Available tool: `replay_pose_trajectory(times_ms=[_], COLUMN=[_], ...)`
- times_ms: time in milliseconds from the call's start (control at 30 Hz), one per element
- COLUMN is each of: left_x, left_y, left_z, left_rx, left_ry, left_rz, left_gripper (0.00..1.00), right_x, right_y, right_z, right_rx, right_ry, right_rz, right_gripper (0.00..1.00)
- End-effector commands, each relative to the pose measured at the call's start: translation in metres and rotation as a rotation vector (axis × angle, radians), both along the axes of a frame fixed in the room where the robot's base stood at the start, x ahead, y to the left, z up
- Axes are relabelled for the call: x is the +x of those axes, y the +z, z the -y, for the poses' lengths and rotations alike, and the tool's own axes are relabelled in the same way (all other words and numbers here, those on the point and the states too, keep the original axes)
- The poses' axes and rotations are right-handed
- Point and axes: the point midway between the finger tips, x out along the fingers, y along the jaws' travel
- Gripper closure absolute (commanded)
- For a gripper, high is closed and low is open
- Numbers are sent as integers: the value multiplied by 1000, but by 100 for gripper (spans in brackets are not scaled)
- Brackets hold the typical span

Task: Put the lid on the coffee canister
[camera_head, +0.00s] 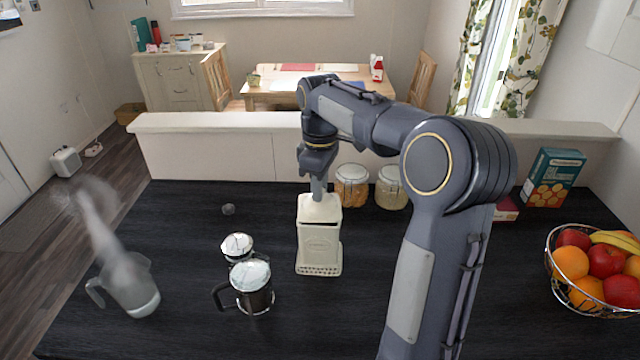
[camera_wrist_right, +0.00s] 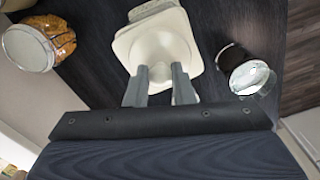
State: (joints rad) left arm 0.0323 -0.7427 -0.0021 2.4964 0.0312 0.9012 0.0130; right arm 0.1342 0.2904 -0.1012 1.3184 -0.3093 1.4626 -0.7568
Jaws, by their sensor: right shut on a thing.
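The cream coffee canister (camera_head: 320,252) stands upright on the dark counter. Its cream lid (camera_head: 319,208) is at the canister's top, with a dark line under its front edge. I cannot tell whether it is fully seated or slightly above the rim. My right gripper (camera_head: 318,188) points down from above and is shut on the lid's knob. In the right wrist view the two fingers (camera_wrist_right: 160,85) hold the knob at the middle of the square lid (camera_wrist_right: 172,40), which hides the canister's opening. My left gripper is not in view.
Two glass jars (camera_head: 352,187) stand behind the canister. A French press (camera_head: 252,290), another glass vessel (camera_head: 237,246) and a steaming glass jug (camera_head: 132,290) are to the left. A wire fruit basket (camera_head: 598,310) and a box (camera_head: 552,178) are to the right. Counter left of the canister's back is mostly clear.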

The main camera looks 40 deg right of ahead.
Motion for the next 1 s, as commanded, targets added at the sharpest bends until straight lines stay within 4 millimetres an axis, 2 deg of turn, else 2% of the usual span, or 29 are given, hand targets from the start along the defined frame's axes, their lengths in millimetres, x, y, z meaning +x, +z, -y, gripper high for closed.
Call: replay_pose_trajectory(times_ms=[967, 1000], left_x=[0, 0], left_y=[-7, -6], left_z=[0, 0], left_rx=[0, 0], left_ry=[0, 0], left_rz=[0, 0], left_gripper=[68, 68], right_x=[0, 0], right_y=[-13, -12], right_z=[0, 0], right_rx=[0, 0], right_ry=[0, 0], right_rz=[0, 0], right_gripper=[100, 73])
